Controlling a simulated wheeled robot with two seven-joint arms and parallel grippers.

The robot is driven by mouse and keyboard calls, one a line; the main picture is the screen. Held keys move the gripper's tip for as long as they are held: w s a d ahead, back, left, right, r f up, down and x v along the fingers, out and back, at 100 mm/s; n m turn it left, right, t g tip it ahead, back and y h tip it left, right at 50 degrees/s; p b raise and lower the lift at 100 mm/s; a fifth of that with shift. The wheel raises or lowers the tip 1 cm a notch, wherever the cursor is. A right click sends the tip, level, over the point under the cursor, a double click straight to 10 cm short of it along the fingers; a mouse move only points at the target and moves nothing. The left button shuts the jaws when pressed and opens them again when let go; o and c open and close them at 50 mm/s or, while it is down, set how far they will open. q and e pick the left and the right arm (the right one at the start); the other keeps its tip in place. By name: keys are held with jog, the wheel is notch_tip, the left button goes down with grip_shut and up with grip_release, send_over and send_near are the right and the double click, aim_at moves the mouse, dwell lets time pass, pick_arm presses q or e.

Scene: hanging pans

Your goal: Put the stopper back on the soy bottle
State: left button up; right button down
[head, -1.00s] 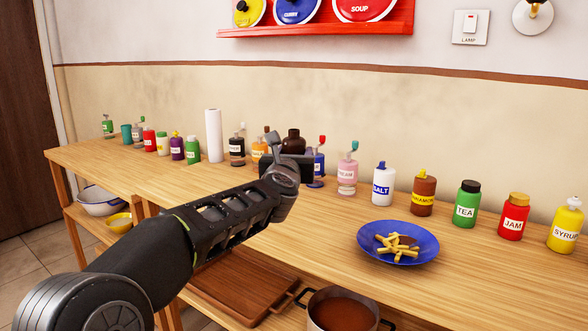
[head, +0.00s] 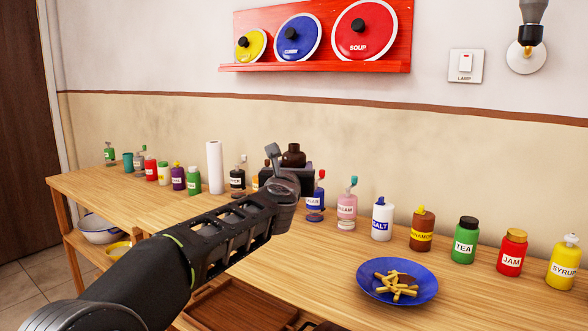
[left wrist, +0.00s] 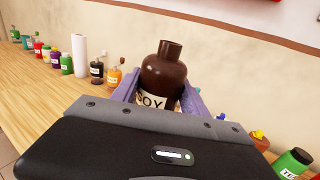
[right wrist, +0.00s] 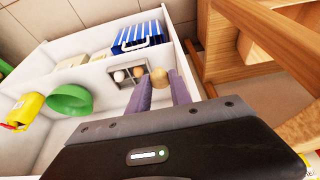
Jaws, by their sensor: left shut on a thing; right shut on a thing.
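The brown soy bottle (head: 293,156) has a label reading SOY and shows up close in the left wrist view (left wrist: 163,75). Its narrow neck points up with no stopper on it. My left gripper (head: 285,174) is shut on the bottle's body, with a purple finger on each side, above the counter. In the right wrist view, a round tan piece, seemingly the stopper (right wrist: 159,77), sits between the fingertips of my right gripper (right wrist: 162,86), shut on it. The right gripper is outside the head view.
Several labelled bottles line the wooden counter (head: 320,252) by the wall. A blue plate of fries (head: 372,290) stands near its front.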

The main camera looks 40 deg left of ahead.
pick_arm(q)
jog(key=o, duration=0.9)
jog(key=shift+c, duration=0.2)
grip_shut()
